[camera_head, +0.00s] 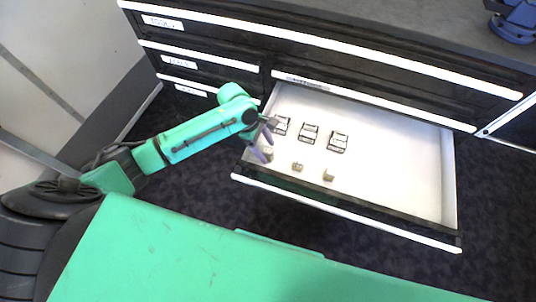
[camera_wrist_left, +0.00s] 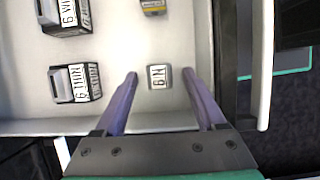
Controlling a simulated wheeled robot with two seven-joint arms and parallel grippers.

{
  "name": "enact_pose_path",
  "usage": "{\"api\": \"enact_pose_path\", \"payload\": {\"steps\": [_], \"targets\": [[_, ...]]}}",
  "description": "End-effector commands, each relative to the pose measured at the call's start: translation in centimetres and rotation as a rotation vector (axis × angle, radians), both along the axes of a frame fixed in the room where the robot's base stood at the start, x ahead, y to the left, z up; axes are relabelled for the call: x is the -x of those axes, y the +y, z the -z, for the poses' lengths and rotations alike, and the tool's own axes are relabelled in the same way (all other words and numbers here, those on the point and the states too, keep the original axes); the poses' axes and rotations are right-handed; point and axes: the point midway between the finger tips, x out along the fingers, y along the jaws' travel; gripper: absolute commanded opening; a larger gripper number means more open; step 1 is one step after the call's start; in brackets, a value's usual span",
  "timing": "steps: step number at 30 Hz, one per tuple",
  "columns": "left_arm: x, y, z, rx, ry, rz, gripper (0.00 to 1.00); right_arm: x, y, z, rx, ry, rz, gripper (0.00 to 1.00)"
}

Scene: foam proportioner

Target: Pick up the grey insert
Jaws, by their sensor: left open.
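The grey insert (camera_wrist_left: 158,77) is a small block with a white label, lying on the white floor of the open drawer. In the head view it shows at the drawer's left front corner (camera_head: 267,153), partly by my fingers. My left gripper (camera_wrist_left: 160,82) is open, with its two purple fingers on either side of the insert and a gap on each side. The left gripper also shows in the head view (camera_head: 264,145), reaching over the drawer's left side. Whether the fingertips are down at the insert's height is hard to tell. My right gripper is not in view.
Another small insert (camera_wrist_left: 153,7) with a yellowish face lies nearby, and a third (camera_head: 328,175) is farther right. Larger labelled black-and-silver blocks (camera_head: 309,133) stand in a row behind. The drawer's front edge (camera_head: 345,212) is close; its right half is empty.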

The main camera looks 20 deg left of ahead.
Motion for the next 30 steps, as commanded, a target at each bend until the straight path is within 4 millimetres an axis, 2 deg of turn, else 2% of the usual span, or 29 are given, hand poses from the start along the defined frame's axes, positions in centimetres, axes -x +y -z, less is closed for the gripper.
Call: {"api": "enact_pose_path", "payload": {"steps": [1,3,10,14,15,16,25,30], "targets": [[0.0,-0.4,1.1,0.001,0.002,0.0,0.72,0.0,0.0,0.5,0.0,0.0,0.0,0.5],[0.0,-0.7,1.8,0.001,0.0,-0.001,0.72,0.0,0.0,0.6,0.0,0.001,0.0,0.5],[0.0,-0.8,1.9,0.0,-0.001,0.0,0.72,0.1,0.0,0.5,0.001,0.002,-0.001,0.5],[0.0,-0.8,1.9,0.0,-0.001,0.0,0.23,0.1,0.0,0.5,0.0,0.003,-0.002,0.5],[0.0,-0.8,1.9,0.0,-0.001,0.0,0.07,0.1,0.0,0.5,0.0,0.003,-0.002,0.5],[0.0,-0.8,1.9,0.0,-0.001,0.0,0.0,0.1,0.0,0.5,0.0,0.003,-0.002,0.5],[0.0,-0.8,1.8,0.0,-0.002,0.0,0.0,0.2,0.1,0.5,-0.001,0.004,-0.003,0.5],[0.0,-0.8,0.2,0.001,-0.003,0.001,0.0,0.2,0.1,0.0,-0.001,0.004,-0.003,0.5]]}}
